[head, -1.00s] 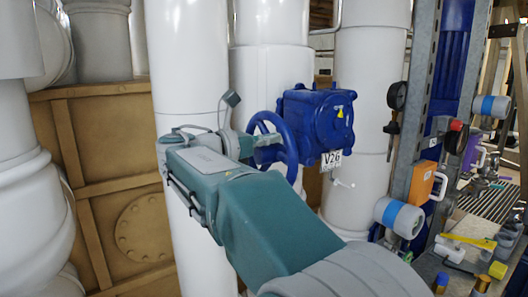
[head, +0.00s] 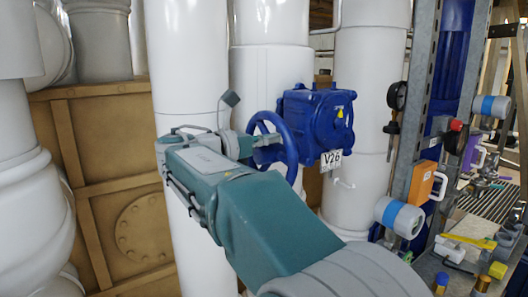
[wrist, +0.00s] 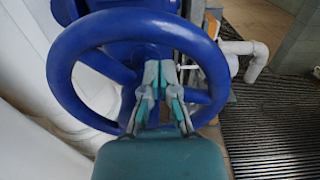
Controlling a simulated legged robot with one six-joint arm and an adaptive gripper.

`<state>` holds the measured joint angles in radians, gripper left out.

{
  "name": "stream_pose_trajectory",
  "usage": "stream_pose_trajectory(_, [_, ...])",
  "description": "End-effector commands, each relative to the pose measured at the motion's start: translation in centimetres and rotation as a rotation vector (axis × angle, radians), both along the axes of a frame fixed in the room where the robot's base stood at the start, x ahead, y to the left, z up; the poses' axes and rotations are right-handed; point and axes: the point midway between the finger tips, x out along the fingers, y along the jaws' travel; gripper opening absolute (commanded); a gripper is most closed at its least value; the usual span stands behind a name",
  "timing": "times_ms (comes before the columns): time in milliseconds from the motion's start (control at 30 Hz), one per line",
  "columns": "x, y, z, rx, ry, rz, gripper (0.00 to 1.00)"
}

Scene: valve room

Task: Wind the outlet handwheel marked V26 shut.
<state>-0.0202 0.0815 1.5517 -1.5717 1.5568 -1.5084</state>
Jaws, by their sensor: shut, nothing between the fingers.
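The blue handwheel (head: 288,160) sits at the left of a blue valve gearbox (head: 318,118). A white tag reading V26 (head: 331,160) hangs under the gearbox. In the wrist view the wheel (wrist: 62,75) nearly fills the upper middle, its hub and spokes partly behind my fingers. My gripper (wrist: 159,72) is shut and empty, with its fingertips inside the rim in front of the lower hub area. Whether they touch a spoke is not clear.
White pipes (head: 190,60) stand close behind and left of the wheel. A grey steel post (head: 425,100) with a gauge (head: 396,95) stands at the right. An orange box (head: 422,182) and a grey-and-blue cylinder (head: 399,216) are near it. Floor grating (wrist: 270,110) shows at right.

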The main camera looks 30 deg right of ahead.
Motion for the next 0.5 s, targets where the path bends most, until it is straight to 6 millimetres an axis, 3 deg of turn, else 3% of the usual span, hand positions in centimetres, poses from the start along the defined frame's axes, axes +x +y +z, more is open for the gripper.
stream_pose_trajectory(267, [-0.1, 0.0, -0.1, 0.0, 0.0, 0.0, 0.0])
stream_pose_trajectory(500, [-1.3, 0.0, -1.0, 0.0, 0.0, 0.0, 0.0])
